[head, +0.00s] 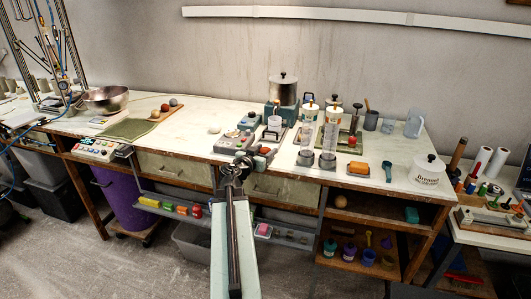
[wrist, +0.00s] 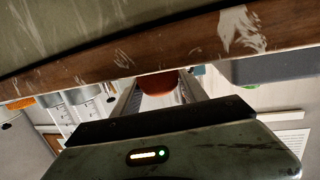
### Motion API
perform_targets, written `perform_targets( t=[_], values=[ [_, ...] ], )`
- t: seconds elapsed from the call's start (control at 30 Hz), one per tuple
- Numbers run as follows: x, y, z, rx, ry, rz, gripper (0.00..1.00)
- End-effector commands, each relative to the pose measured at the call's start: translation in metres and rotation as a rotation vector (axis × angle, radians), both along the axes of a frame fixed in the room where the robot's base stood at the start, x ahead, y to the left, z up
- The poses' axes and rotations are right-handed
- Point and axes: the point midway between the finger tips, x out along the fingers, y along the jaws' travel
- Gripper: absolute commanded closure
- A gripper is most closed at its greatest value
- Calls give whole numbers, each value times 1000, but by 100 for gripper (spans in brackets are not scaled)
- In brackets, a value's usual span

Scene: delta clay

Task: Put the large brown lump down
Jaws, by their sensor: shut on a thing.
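My gripper (head: 237,166) is at the front edge of the long workbench, in front of the grey devices. In the wrist view its two fingers (wrist: 160,90) are shut on a rounded reddish-brown lump (wrist: 157,83). Only part of this lump shows, and the wooden bench edge (wrist: 130,52) cuts across right beside it. I cannot tell whether the lump touches the edge.
The pale workbench top (head: 190,142) has bare room left of the devices. A board (head: 146,118) with several small balls lies farther left. A beige ball (head: 214,129) sits near a grey device (head: 232,143). Glass cylinders (head: 306,145) and an orange block (head: 358,168) stand right.

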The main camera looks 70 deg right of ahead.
Motion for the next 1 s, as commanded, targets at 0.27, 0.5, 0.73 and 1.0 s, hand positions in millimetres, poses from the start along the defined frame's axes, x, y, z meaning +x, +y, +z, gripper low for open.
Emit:
perform_targets(
  t=[0.27, 0.5, 0.73, 1.0],
  values=[
    [1, 0, 6, 0, 0, 1, 100],
    [1, 0, 44, 0, 0, 1, 100],
    [1, 0, 92, 0, 0, 1, 100],
    [2, 0, 101, 0, 0, 2, 100]
  ],
)
